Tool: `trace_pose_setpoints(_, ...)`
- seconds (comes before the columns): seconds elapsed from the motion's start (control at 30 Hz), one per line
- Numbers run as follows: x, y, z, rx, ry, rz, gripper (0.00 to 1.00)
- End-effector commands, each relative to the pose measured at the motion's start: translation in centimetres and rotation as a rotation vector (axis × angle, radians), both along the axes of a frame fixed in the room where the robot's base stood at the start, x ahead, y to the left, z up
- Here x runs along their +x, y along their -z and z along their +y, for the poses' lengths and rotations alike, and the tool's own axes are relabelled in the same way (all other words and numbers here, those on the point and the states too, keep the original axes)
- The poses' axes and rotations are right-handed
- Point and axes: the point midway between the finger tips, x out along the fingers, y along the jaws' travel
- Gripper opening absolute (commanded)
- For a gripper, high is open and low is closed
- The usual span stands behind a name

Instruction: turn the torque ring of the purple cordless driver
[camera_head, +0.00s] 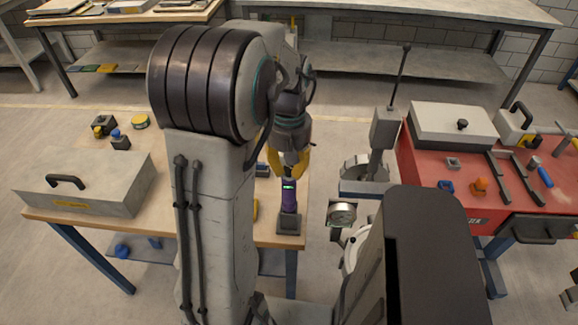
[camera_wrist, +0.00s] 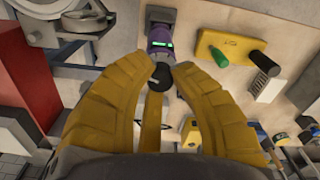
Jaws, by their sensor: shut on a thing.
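The purple cordless driver (camera_head: 289,200) stands upright on a dark base (camera_head: 290,226) near the front right edge of the wooden table. It has a lit green display. In the wrist view, the driver (camera_wrist: 161,33) shows beyond the fingertips. My gripper (camera_head: 289,174) is above the driver, with its yellow fingers pointing down around its top end. In the wrist view, my gripper (camera_wrist: 166,70) is closed on the dark top end of the driver. The fingers partly cover this end, so I cannot make out the torque ring's marks.
A grey case (camera_head: 90,180) lies on the table's left. A red tool cart (camera_head: 440,155) stands to the right, with a metal upright machine (camera_head: 383,130) between.

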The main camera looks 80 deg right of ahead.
Motion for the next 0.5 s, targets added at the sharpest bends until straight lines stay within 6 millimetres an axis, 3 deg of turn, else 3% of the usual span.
trace_pose_setpoints(0.07, 0.01, 0.16, 0.09, 0.004, 0.0, 0.0, 0.0)
trace_pose_setpoints(0.1, 0.01, 0.16, 0.09, 0.004, 0.0, 0.0, 0.23)
trace_pose_setpoints(0.37, 0.01, 0.07, 0.04, 0.002, 0.001, 0.0, 0.47)
trace_pose_setpoints(0.5, 0.0, 0.04, 0.02, 0.001, 0.001, 0.0, 0.48)
